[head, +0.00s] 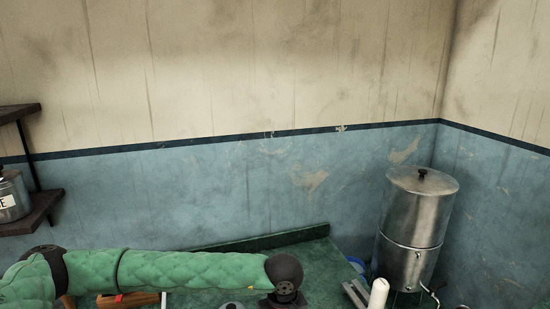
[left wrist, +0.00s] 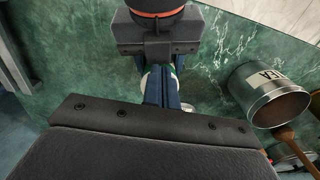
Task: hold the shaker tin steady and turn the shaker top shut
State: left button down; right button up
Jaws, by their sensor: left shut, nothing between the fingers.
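My left gripper (left wrist: 163,88) is shut and empty; its dark blue fingers are side by side in the left wrist view. Beyond the fingers, a pale rounded thing (left wrist: 146,74) and a small metal piece (left wrist: 186,107) show only in part; I cannot tell if either is the shaker. In the head view my left arm comes in from the left, and its black wrist (head: 285,278) is at the bottom edge, with the fingertips out of the picture. I cannot identify the shaker tin or its top. My right gripper is in neither view.
A tall metal urn (head: 417,225) and a white cylinder (head: 378,294) are at right. A pot (head: 12,200) sits on a shelf at left.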

pick_arm(q)
jog(key=shift+w+a, duration=0.2)
jog(key=shift+w, duration=0.2)
dwell(0.7)
jog(key=shift+s+a, duration=0.15)
jog(key=shift+a, duration=0.35)
dwell(0.6)
jog(key=shift+s, duration=0.15)
jog(key=shift+s, duration=0.25)
notch_tip(320, 180, up, 6)
dwell(0.8)
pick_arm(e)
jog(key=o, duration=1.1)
